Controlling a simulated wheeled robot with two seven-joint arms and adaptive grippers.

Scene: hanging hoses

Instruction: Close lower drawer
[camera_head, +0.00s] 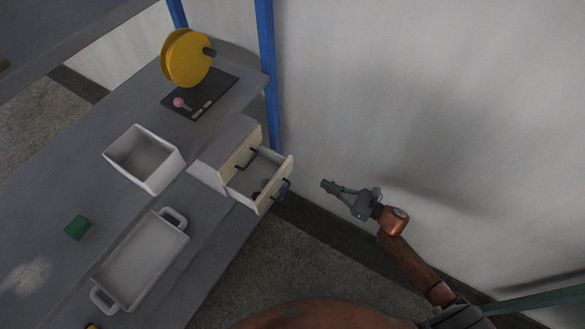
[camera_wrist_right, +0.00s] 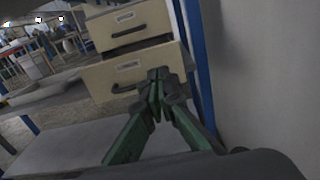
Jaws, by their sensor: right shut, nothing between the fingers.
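A small two-drawer cabinet (camera_head: 222,148) stands at the table's right edge in the head view. Its lower drawer (camera_head: 275,184) is pulled out toward the right, with its inside showing. The upper drawer (camera_head: 240,150) sits back from it and looks shut. My right gripper (camera_head: 328,185) is shut and empty, apart from the lower drawer's front and to its right. In the right wrist view the shut fingertips (camera_wrist_right: 158,80) overlap the right part of the lower drawer's front (camera_wrist_right: 132,70), with the upper drawer (camera_wrist_right: 128,24) above. My left gripper is not in view.
A white bin (camera_head: 143,158), a white tray with handles (camera_head: 140,262) and a green cube (camera_head: 77,228) are on the table. A yellow reel (camera_head: 186,58) stands at the back. A blue post (camera_head: 267,75) and a pale wall (camera_head: 430,90) bound the right side.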

